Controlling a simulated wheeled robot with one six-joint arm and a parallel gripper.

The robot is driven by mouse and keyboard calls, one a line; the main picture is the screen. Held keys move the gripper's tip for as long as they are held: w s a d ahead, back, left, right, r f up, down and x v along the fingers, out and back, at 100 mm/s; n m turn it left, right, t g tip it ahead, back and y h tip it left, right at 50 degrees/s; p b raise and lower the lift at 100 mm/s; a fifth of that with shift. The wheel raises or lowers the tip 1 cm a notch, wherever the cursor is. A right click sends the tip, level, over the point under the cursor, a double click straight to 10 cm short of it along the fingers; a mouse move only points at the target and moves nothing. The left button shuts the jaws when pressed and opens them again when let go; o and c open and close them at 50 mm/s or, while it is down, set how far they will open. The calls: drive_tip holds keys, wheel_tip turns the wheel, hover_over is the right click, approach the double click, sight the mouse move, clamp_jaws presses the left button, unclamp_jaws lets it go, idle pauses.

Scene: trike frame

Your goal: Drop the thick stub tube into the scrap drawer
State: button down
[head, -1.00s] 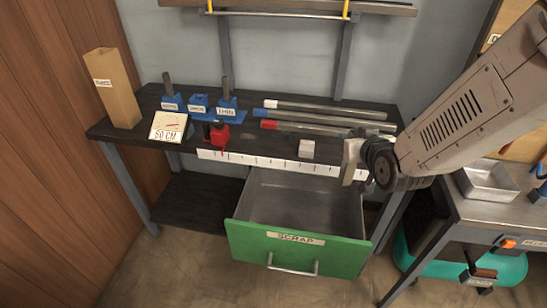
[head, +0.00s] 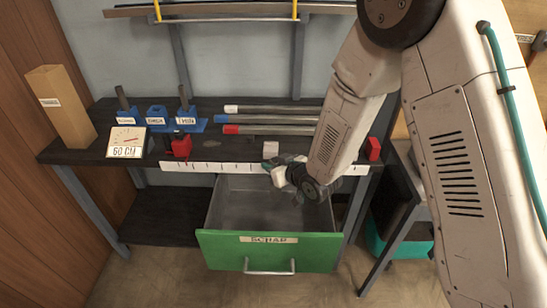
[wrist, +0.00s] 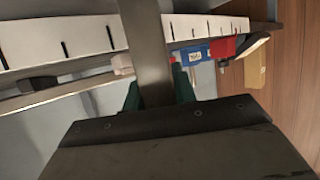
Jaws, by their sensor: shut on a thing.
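The scrap drawer (head: 270,252) is pulled open under the bench, with a green front, a SCRAP label and a grey inside. My gripper (head: 283,174) is above the drawer's back part, close to the bench's front edge. In the wrist view my gripper (wrist: 158,95) is shut on a grey metal tube (wrist: 155,45), which I take to be the thick stub tube. The tube stands between the green finger pads and runs out of the top of the picture. Its far end is hidden. In the head view I cannot clearly tell it from the gripper.
The bench (head: 240,148) has a white ruler strip (head: 215,167) along its front. A pale block (head: 270,150), several long tubes (head: 270,119), a red clamp (head: 180,147), blue holders (head: 157,117) and a gauge sign (head: 127,142) stand on it. A red block (head: 373,148) is at its right end.

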drive_tip(key=shift+f, duration=0.95)
drive_tip(key=c, duration=1.1)
unclamp_jaws()
drive_tip(key=shift+o, duration=0.2)
drive_tip(key=v, duration=0.7)
drive_tip(key=shift+s+d+r, duration=0.2)
drive_tip(key=shift+s, duration=0.1)
